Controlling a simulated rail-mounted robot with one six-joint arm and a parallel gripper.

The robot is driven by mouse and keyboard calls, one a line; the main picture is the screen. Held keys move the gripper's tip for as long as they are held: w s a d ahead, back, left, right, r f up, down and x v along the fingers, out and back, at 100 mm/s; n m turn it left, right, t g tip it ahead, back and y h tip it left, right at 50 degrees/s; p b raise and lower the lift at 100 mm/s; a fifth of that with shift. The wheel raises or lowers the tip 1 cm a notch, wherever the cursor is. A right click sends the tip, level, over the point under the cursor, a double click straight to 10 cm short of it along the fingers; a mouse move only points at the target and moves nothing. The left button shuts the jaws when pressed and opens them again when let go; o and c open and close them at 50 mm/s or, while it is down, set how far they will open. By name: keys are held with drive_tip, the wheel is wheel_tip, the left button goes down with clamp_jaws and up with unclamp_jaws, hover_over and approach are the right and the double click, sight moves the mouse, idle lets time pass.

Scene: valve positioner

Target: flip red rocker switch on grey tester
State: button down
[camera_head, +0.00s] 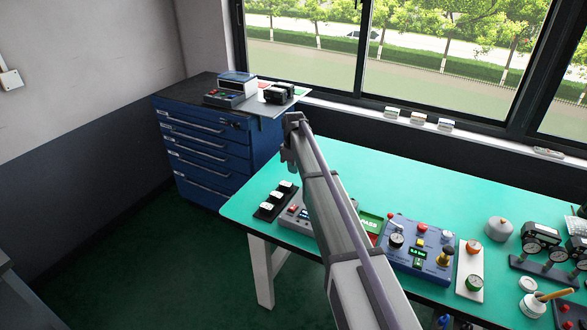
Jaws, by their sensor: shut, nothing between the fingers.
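A grey box (297,221), which looks like the grey tester, lies on the green bench top, left of the middle. My arm crosses in front of it and hides part of it. A small red spot shows on its left part; I cannot tell whether it is the rocker switch or which way it is set. My arm reaches up from the bottom of the picture to a joint near the middle. I cannot make out my gripper's fingers; they are not in view.
A blue panel box (420,247) with knobs and a black strip with several white-topped blocks (274,202) flank the grey box. Gauges (543,237) and a brush pot (532,305) stand at right. A blue drawer cabinet (207,147) stands behind. The bench's back middle is clear.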

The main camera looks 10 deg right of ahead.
wheel_tip(320, 180, up, 12)
drive_tip(key=w+d+p, duration=0.1)
drive_tip(key=p, duration=1)
drive_tip(key=shift+w+r, duration=0.15)
drive_tip(key=shift+r, duration=0.05)
